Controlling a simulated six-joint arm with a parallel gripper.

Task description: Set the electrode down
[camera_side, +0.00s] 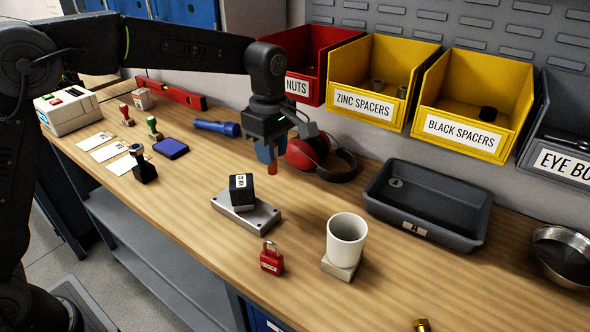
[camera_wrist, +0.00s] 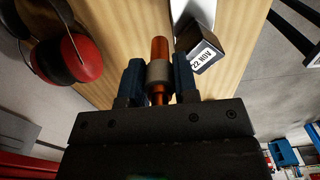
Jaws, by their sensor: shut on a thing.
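My gripper (camera_side: 268,153) is shut on the electrode (camera_side: 272,168), a copper-orange rod that hangs below the jaws in the air above the bench. In the wrist view, the blue fingers of my gripper (camera_wrist: 158,74) sit on both sides of the electrode (camera_wrist: 159,50), around a grey-brown band. Its tip points away from the gripper. In the side view most of the rod is hidden by the fingers. A black block with a white label (camera_side: 241,190) stands on a grey metal plate (camera_side: 262,216), below and left of the gripper. The wrist view shows its label reading "22 NOV".
Red earmuffs (camera_side: 303,153) lie close behind the gripper. A white cup (camera_side: 346,241) on a small block, a red padlock (camera_side: 272,258) and a dark tray (camera_side: 420,232) stand to the right and front. Bins (camera_side: 375,76) line the back. Bare bench lies between plate and tray.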

